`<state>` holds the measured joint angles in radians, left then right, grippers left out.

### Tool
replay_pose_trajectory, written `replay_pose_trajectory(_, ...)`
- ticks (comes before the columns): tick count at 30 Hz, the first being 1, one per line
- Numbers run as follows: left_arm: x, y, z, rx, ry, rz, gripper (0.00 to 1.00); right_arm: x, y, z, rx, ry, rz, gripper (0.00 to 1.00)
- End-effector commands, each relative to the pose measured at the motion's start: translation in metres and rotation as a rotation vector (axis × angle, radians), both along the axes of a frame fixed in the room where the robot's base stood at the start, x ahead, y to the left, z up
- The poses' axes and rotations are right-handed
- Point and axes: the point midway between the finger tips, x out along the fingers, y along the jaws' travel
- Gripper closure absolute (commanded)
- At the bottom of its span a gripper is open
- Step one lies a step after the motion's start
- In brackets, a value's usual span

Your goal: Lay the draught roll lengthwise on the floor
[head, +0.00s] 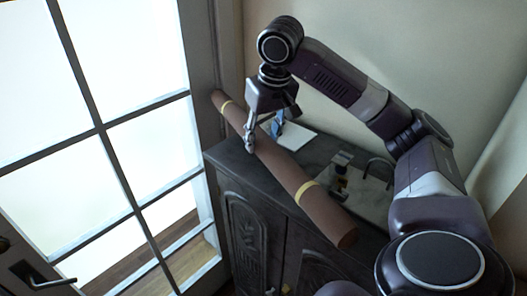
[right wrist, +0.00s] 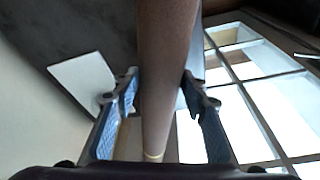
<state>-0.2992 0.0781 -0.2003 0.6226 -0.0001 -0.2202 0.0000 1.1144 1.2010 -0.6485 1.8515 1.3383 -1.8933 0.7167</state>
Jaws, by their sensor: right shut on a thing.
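The draught roll (head: 283,166) is a long brown cylinder with a yellow band near each end. It slants over the dark cabinet in the head view, from the door frame at upper left to the front edge at lower right. My right gripper (head: 250,146) is shut on the roll, left of its middle. In the right wrist view the roll (right wrist: 166,70) runs between the two blue-padded fingers (right wrist: 160,105). I cannot tell whether the roll touches the cabinet top. My left gripper is not in view.
The dark carved cabinet (head: 232,165) stands against the wall, with a white sheet (head: 298,137) and several small items on top. A glazed door (head: 100,130) with a lever handle (head: 50,283) is at left. Wooden boards (head: 150,250) show through its glass.

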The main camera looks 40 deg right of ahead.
Motion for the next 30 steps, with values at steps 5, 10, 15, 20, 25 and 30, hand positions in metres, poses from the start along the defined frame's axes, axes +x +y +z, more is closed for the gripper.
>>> replay_pose_trajectory(5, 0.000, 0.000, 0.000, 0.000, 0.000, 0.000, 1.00, -0.001, 0.000, -0.015, -0.001, 0.000, -0.001, 1.00)
replay_pose_trajectory(10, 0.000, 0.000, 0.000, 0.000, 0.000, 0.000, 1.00, 0.000, -0.001, -0.037, -0.001, -0.002, -0.002, 1.00)
replay_pose_trajectory(15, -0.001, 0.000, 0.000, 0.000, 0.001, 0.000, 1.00, 0.001, -0.004, -0.042, 0.000, -0.004, -0.001, 1.00)
replay_pose_trajectory(20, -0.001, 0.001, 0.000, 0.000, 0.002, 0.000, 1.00, 0.000, -0.003, -0.043, 0.001, 0.000, 0.000, 0.58)
replay_pose_trajectory(25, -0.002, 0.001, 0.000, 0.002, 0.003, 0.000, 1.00, 0.000, -0.003, -0.043, 0.001, 0.000, 0.000, 0.42)
replay_pose_trajectory(30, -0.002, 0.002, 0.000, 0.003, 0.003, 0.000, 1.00, 0.000, -0.003, -0.043, 0.001, 0.000, 0.000, 0.42)
